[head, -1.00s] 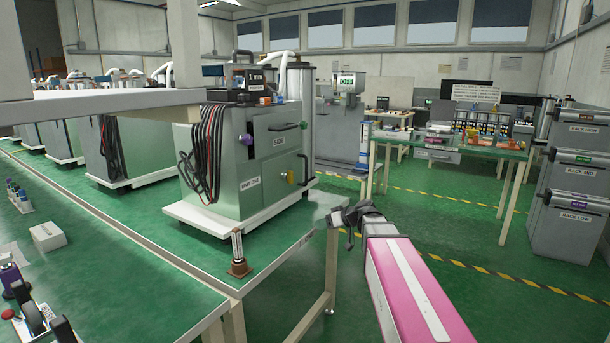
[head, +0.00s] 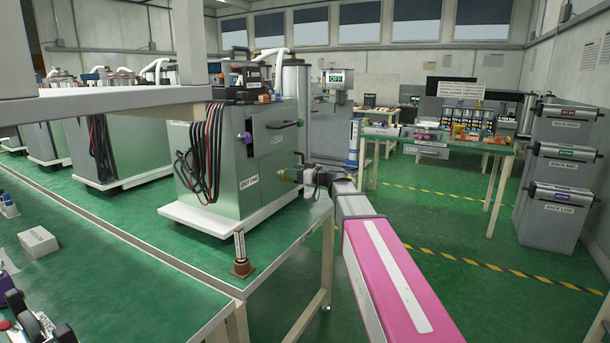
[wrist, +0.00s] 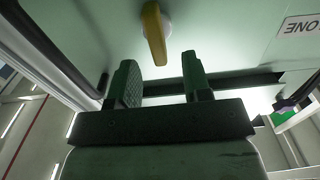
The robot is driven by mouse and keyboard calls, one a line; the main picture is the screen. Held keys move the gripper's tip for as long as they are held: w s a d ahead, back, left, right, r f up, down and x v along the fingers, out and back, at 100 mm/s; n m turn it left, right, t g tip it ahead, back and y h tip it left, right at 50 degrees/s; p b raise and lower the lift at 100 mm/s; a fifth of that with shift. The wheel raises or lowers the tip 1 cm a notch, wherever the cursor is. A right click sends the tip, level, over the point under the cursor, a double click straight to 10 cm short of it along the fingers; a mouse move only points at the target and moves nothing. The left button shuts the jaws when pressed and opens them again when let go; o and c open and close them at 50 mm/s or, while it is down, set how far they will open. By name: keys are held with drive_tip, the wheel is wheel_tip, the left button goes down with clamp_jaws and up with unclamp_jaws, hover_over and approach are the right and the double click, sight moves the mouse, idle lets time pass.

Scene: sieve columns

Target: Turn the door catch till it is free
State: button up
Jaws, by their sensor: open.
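The door catch (wrist: 154,36) is a yellow lever on a pale round boss, on the grey-green door (wrist: 225,35) of the cabinet marked UNIT ONE. In the wrist view it hangs down, its lower end near the gap between my fingertips. My gripper (wrist: 158,68) is open, its two dark green fingers on either side of the lever's line, with no contact visible. In the head view my gripper (head: 288,174) is at the lower part of the cabinet front (head: 275,165) and largely hides the catch.
A black bar handle (head: 285,124) projects from the cabinet front above my gripper, and a purple knob (head: 246,137) is on its side. A small brown-based post (head: 241,258) stands on the green bench. Open floor (head: 440,225) lies to the right.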

drive_tip(key=shift+x, duration=1.8)
clamp_jaws()
unclamp_jaws()
